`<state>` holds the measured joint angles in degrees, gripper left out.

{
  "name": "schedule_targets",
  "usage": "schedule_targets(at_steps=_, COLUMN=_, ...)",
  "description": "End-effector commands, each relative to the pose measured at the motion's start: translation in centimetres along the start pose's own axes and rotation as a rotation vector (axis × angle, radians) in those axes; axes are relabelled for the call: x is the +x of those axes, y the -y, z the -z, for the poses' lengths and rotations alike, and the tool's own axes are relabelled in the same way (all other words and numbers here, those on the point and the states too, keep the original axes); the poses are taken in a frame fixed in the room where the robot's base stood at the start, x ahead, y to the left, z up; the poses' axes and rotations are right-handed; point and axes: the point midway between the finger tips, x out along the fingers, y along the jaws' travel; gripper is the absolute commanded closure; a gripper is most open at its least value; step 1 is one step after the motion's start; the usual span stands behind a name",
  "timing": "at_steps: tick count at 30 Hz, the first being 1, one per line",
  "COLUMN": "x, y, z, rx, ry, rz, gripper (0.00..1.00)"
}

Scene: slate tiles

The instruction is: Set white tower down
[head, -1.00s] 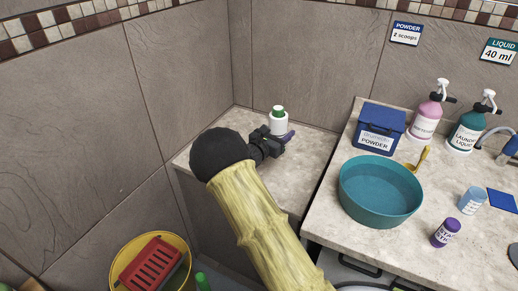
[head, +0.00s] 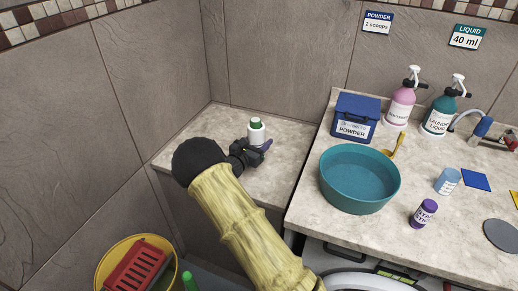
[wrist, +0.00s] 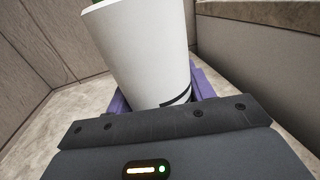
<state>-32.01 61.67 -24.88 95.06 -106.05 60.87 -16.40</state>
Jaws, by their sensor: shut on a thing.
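The white tower (head: 257,133) is a white cylinder with a green top, over the pale stone ledge (head: 195,140) in the corner. It also shows large and close in the wrist view (wrist: 148,50), leaning a little in the picture, with a dark mark low on its side. My gripper (head: 259,146) is shut on it, with purple fingers on either side of its lower part. The tower's base is hidden behind the gripper, so I cannot tell whether it touches the ledge.
Tiled walls close in behind and left of the ledge. On the counter to the right stand a teal basin (head: 345,192), a blue powder box (head: 355,115), pump bottles (head: 400,106) and a purple-capped jar (head: 423,213). A yellow bucket (head: 105,265) with a red grid is below left.

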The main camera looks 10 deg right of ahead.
Motion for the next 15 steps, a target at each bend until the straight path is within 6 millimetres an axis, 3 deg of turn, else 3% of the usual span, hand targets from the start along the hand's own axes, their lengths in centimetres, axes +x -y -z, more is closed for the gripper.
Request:
schedule_targets(at_steps=6, x=0.0, y=0.0, z=3.0, rx=-0.002, ry=0.000, rz=0.000, gripper=0.76)
schedule_targets(at_steps=15, x=0.0, y=0.0, z=3.3, rx=0.000, ry=0.001, rz=0.000, gripper=0.76)
